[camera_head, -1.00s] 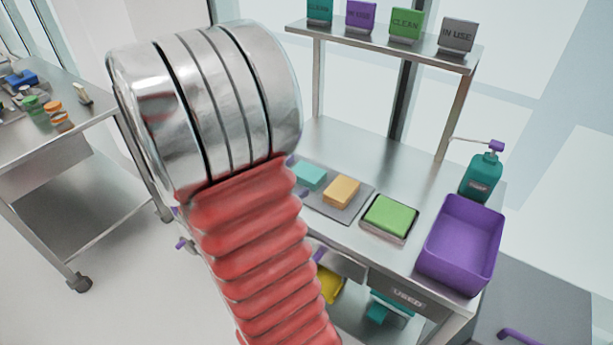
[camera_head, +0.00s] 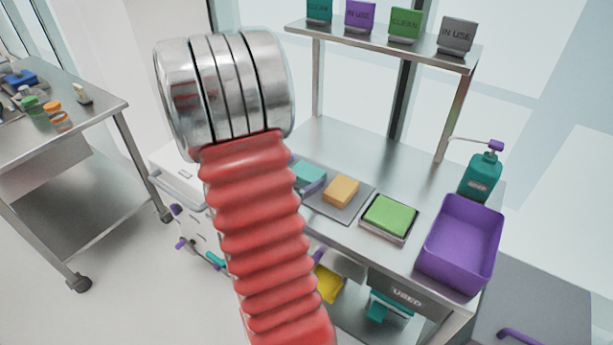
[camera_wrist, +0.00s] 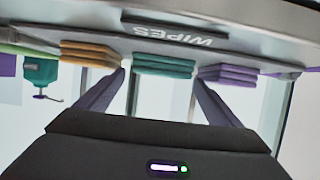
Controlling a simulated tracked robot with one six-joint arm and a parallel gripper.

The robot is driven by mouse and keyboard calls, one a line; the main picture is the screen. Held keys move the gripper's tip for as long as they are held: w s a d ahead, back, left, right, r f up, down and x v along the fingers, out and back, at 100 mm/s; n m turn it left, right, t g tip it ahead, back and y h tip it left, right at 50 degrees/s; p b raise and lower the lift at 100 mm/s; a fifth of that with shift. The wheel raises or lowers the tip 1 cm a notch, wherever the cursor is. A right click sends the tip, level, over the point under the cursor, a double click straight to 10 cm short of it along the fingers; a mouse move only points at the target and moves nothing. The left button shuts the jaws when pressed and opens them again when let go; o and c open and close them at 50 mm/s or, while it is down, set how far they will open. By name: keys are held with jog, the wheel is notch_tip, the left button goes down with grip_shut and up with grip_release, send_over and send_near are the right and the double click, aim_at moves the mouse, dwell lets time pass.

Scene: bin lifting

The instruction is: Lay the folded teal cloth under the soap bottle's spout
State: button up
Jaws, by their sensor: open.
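The folded teal cloth (camera_head: 309,172) lies on the grey tray at the bench's left end, partly hidden by my arm. In the upside-down wrist view the teal cloth (camera_wrist: 165,67) sits between an orange and a purple cloth. My gripper (camera_wrist: 160,80) is open and empty, its two purple fingertips appearing on either side of the teal cloth. How far they reach along it is hard to tell. In the head view a purple finger shows at the cloth's front edge. The teal soap bottle (camera_head: 480,178) stands at the bench's right end, its thin spout pointing left.
The orange cloth (camera_head: 341,191) and purple cloth (camera_wrist: 228,74) flank the teal one closely. A green cloth in a tray (camera_head: 389,217) and a purple bin (camera_head: 461,243) stand along the front. Bench in front of the bottle is narrow; a shelf (camera_head: 385,45) stands behind.

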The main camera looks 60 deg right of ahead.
aim_at(306, 172)
jog(key=shift+x, duration=2.65)
jog(key=shift+w, duration=0.1)
jog(key=shift+c, duration=0.5)
jog(key=c, duration=0.8)
jog(key=shift+r, duration=0.15)
jog(key=shift+r, duration=4.85)
